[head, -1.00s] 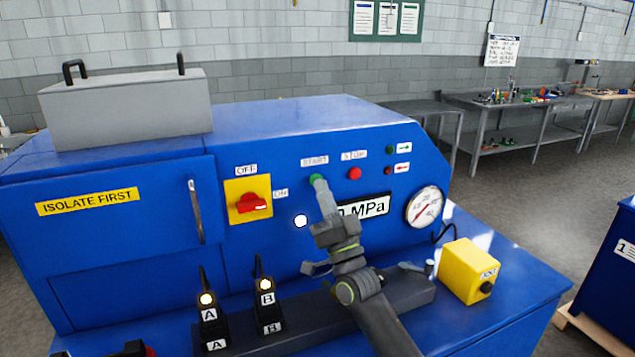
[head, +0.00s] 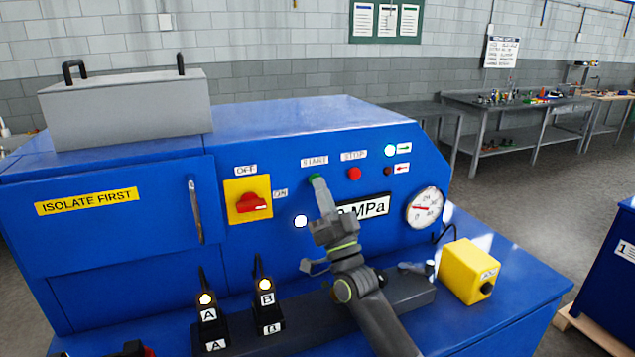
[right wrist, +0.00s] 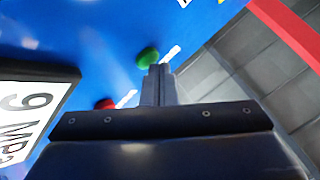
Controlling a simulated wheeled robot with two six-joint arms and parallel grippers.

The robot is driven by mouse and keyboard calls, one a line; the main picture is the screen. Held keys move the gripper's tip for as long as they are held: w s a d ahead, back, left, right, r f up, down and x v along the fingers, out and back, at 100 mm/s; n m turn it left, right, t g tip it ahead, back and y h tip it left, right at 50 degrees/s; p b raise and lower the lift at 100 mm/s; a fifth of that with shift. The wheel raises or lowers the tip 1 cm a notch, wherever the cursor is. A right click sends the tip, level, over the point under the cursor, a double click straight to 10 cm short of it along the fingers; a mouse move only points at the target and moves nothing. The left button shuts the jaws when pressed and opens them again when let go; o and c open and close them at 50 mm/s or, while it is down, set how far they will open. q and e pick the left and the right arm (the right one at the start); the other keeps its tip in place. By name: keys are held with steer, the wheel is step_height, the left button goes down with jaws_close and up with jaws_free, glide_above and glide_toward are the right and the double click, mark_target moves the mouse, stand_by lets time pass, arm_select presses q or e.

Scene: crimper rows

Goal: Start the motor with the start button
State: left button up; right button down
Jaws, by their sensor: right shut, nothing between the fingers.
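The green start button (head: 314,177) is on the blue panel under the START label. It also shows in the right wrist view (right wrist: 147,56). My right gripper (head: 320,184) is shut and empty, its fingertips at the start button. I cannot tell whether they still press it. The red stop button (head: 354,174) is to the right. The lamp beside the green arrow (head: 390,150) glows bright. The pressure gauge (head: 425,208) shows a raised needle, and the display (right wrist: 28,112) reads 9 MPa. My left gripper is not in view.
A red rotary switch (head: 252,202) on a yellow plate is left of the start button. Two lit plugs, A (head: 208,311) and B (head: 267,298), stand in front. A yellow box (head: 468,271) with a black knob sits at the right of the ledge.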

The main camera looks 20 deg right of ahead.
steer(key=shift+s, duration=0.1)
steer(key=shift+s+a+p, duration=0.1)
steer(key=shift+s+p, duration=0.25)
steer(key=shift+s, duration=0.45)
steer(key=s+p, duration=0.1)
steer(key=s, duration=0.4)
steer(key=shift+a+p, duration=0.15)
steer(key=shift+p, duration=0.15)
steer(key=shift+f, duration=0.15)
stand_by(0.4)
